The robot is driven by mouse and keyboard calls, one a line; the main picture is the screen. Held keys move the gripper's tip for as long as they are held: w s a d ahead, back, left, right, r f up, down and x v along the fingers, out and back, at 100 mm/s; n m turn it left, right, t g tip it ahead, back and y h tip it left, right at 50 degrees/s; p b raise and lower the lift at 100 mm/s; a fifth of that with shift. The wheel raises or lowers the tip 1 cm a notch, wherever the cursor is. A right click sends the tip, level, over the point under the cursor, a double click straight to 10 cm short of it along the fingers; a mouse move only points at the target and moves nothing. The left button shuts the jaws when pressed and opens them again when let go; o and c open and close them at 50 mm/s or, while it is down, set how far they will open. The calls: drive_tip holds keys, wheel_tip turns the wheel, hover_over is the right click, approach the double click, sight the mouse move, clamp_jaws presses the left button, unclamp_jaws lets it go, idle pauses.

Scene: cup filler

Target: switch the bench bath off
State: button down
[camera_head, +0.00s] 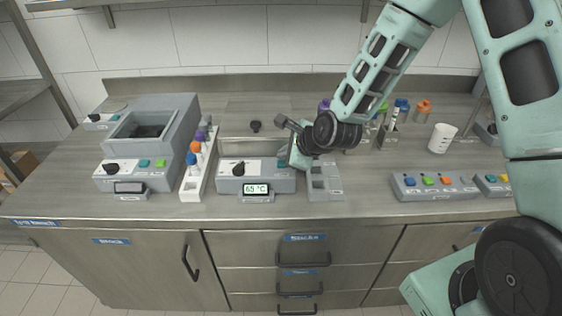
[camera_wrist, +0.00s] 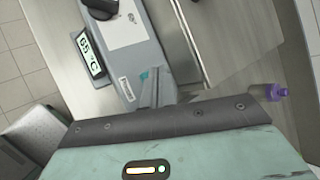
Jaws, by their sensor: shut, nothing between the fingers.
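The centre control unit (camera_head: 262,184) at the bench's front has a black knob (camera_head: 238,169), a teal button (camera_head: 282,163) and a lit display (camera_head: 256,189) reading about 65 °C. A sunken basin lies behind it, partly hidden. In the wrist view the display (camera_wrist: 90,54), the knob (camera_wrist: 101,6) and the teal button (camera_wrist: 145,75) also show. My gripper (camera_head: 293,164) is shut and empty, at the unit's right end by the teal button. In the wrist view its fingertips (camera_wrist: 152,88) are next to that button; I cannot tell whether they touch it.
A grey box unit (camera_head: 150,135) with a dark opening stands left. A white rack (camera_head: 195,180) with coloured-cap tubes stands between the units. Further right are a button panel (camera_head: 433,188) and a white cup (camera_head: 441,138).

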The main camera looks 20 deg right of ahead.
drive_tip(key=shift+f, duration=0.1)
idle(0.4)
drive_tip(key=shift+f+b, duration=0.3)
drive_tip(key=shift+f, duration=0.3)
idle(0.4)
drive_tip(key=shift+r, duration=0.1)
drive_tip(key=shift+r+p, duration=0.45)
drive_tip(key=shift+r, duration=0.15)
wheel_tip(320, 180, up, 6)
drive_tip(key=p, duration=0.5)
drive_tip(key=shift+s+a, duration=0.1)
idle(0.4)
